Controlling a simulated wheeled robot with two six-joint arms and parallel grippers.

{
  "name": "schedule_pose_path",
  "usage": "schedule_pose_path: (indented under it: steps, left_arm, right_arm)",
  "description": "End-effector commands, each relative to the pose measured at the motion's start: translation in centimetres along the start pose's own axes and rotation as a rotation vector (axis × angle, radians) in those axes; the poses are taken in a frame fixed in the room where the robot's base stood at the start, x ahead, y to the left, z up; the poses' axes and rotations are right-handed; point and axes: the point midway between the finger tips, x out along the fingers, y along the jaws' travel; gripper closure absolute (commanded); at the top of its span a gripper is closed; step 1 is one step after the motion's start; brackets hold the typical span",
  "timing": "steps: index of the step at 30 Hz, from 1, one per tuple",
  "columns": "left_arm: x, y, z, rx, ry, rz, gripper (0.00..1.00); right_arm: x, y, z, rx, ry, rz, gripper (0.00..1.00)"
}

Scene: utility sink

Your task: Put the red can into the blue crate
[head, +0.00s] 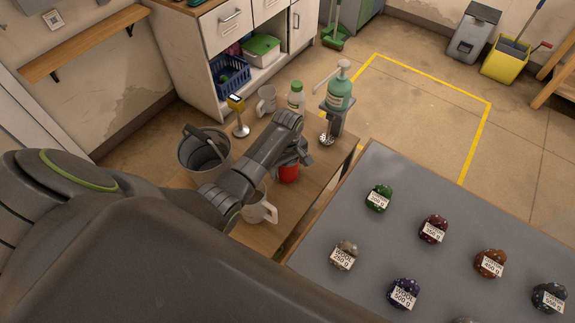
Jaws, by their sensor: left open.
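The red can (288,174) stands on the wooden table, partly hidden under my left gripper. My left gripper (292,158) is open and at the can's upper part. I cannot tell whether its fingers touch the can. The blue crate (232,88) sits on the lower shelf of the white cabinet at the back, with something dark and green inside it. My right gripper is not in view.
A grey table (390,250) with several labelled balls is at right.

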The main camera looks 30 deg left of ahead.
Motion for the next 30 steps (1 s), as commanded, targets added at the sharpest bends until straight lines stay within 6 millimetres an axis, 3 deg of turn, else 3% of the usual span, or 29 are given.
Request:
schedule_pose_path:
  steps: [2, 12, 14, 22, 30]
  left_arm:
    - [0.0, 0.0, 0.0, 0.000, 0.000, 0.000, 0.17]
    - [0.0, 0.0, 0.0, 0.000, 0.000, 0.000, 0.61]
    - [-0.1, 0.0, 0.0, 0.000, 0.000, 0.000, 0.65]
    - [-0.7, 0.0, -0.1, 0.000, 0.001, 0.001, 0.65]
    - [-4.8, 0.1, -0.1, -0.001, 0.002, 0.005, 0.65]
  right_arm:
    - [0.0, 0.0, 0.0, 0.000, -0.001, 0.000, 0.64]
    - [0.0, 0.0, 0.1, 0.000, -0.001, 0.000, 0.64]
    - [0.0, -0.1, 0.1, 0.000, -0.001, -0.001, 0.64]
    - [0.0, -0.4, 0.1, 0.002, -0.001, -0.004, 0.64]
    - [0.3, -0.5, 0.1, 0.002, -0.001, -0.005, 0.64]
